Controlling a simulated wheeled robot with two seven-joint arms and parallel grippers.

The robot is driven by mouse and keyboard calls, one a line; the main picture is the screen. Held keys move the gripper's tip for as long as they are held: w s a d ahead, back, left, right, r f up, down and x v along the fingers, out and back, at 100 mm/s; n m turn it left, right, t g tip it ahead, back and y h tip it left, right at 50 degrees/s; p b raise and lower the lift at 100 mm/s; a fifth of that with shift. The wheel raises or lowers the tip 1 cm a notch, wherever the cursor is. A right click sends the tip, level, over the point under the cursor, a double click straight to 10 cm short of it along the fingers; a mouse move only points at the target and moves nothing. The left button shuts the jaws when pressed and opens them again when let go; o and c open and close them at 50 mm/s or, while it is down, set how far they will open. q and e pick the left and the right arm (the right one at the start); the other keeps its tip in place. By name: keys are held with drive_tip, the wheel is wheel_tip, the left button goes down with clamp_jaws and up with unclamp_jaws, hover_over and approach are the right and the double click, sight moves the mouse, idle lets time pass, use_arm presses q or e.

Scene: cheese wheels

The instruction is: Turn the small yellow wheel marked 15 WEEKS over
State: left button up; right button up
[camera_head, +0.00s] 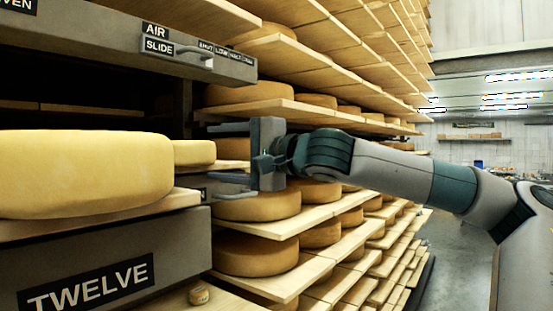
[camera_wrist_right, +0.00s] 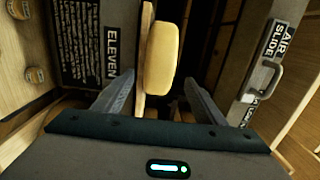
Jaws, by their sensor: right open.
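A small yellow wheel (camera_head: 194,153) sits on a board, partly hidden behind the large yellow wheel (camera_head: 85,172) in the head view. In the right wrist view a yellow wheel (camera_wrist_right: 164,57) stands ahead of the fingers, in the gap between them, with its board (camera_wrist_right: 145,55) along its left side. No 15 WEEKS mark can be read on it. My right gripper (camera_head: 208,152) is open and empty, with one finger above the other, just right of the small wheel. It also shows in the right wrist view (camera_wrist_right: 160,88). My left gripper is not in view.
A grey beam with an AIR SLIDE label and handle (camera_head: 190,50) hangs above. A grey TWELVE block (camera_head: 110,265) is below. Shelves with several larger wheels (camera_head: 257,205) run behind my right gripper. A small round object (camera_head: 199,295) lies at the bottom. An aisle opens at right.

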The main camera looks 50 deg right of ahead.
drive_tip(key=s+d+b, duration=0.1)
drive_tip(key=s+b, duration=0.5)
drive_tip(key=s, duration=0.8)
drive_tip(key=shift+d, duration=0.25)
idle(0.5)
